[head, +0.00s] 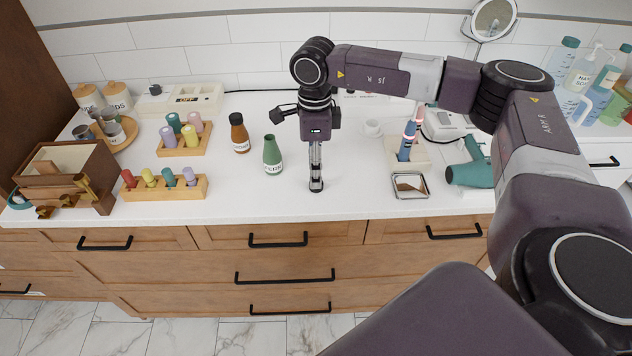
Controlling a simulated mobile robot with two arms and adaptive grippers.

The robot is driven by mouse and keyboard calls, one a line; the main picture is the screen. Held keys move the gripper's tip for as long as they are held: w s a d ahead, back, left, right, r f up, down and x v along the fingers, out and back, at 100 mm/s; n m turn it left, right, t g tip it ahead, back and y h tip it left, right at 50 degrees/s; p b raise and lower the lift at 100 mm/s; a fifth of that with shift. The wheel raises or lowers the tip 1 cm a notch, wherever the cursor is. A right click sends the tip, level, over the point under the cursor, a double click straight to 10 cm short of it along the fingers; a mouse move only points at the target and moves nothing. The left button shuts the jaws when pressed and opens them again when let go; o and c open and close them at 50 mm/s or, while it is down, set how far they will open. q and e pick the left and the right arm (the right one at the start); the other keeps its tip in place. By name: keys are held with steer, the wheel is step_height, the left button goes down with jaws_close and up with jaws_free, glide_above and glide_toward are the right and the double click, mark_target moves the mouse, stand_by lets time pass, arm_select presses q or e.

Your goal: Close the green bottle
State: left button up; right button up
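The green bottle (272,158) stands upright on the white counter, left of my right gripper. It has a pale label and a narrow neck; no separate cap can be made out on it at this size. My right gripper (316,186) points straight down, with its tips low over or at the counter, a short way right of the bottle and apart from it. Its fingers overlap in this view, so their opening and anything between them cannot be made out. My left gripper is not in view.
A brown bottle (239,134) stands behind and left of the green bottle. Wooden racks (205,188) with coloured pegs and a brown box (88,165) are farther left. A small mirror tray (410,194), a brush holder (419,153) and a teal hair dryer (470,172) stand to the right.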

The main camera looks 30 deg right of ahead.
steer(key=shift+s+f, duration=0.2)
steer(key=shift+f, duration=1.55)
steer(key=shift+c, duration=0.7)
steer(key=c, duration=0.6)
steer(key=shift+c, duration=0.2)
